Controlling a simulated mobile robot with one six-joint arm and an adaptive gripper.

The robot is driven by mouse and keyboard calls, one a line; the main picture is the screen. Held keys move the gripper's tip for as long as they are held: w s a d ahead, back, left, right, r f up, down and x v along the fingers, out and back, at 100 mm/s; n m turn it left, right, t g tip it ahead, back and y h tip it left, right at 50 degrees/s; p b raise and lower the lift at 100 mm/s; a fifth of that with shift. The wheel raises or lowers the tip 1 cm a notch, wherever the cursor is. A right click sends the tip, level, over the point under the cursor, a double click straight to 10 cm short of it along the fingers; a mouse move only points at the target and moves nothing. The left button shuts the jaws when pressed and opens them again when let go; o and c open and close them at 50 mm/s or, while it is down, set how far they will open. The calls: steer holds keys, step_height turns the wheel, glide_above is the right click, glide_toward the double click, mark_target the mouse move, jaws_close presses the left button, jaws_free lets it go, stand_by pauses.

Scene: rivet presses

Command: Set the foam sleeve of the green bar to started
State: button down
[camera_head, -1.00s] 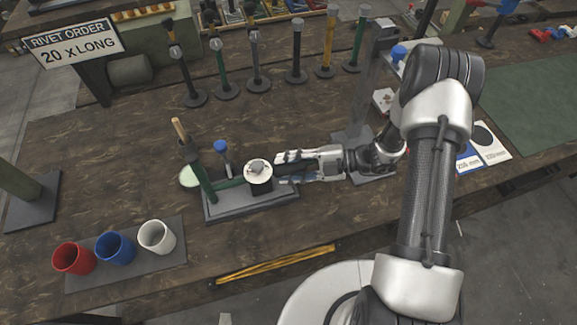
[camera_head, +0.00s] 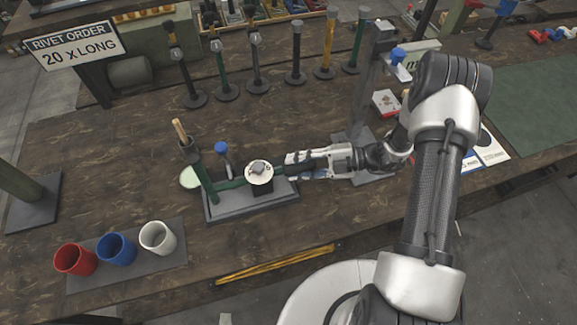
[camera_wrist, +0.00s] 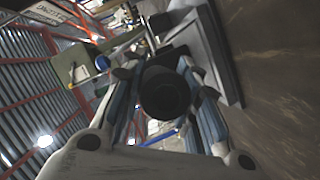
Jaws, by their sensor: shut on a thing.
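The green bar (camera_head: 232,183) lies level across a press on a grey base, running from a green upright post at the left, past a white-topped black cylinder (camera_head: 260,172), toward my gripper (camera_head: 296,164). My gripper reaches in from the right and is shut on the right end of the bar. In the wrist view, the round black end of the foam sleeve (camera_wrist: 165,92) sits between the two fingers of my gripper (camera_wrist: 164,75). The fingers hide most of the sleeve in the head view, so its exact position along the bar is unclear.
The grey base plate (camera_head: 225,213) stands on the wooden bench. Red (camera_head: 75,260), blue (camera_head: 117,249) and white (camera_head: 157,239) cups stand at the front left. Several upright bars line the back. A sign (camera_head: 73,44) reads "RIVET ORDER 20 X LONG". A grey stand (camera_head: 353,135) is behind my arm.

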mark_target(314, 162)
steer(key=d, duration=0.2)
steer(key=w+d, duration=0.1)
steer(key=d, duration=0.1)
steer(key=shift+w+d, duration=0.2)
steer(key=shift+d, duration=0.05)
steer(key=c, duration=1.2)
jaws_free()
steer(key=v, duration=1.2)
steer(key=shift+s, duration=0.1)
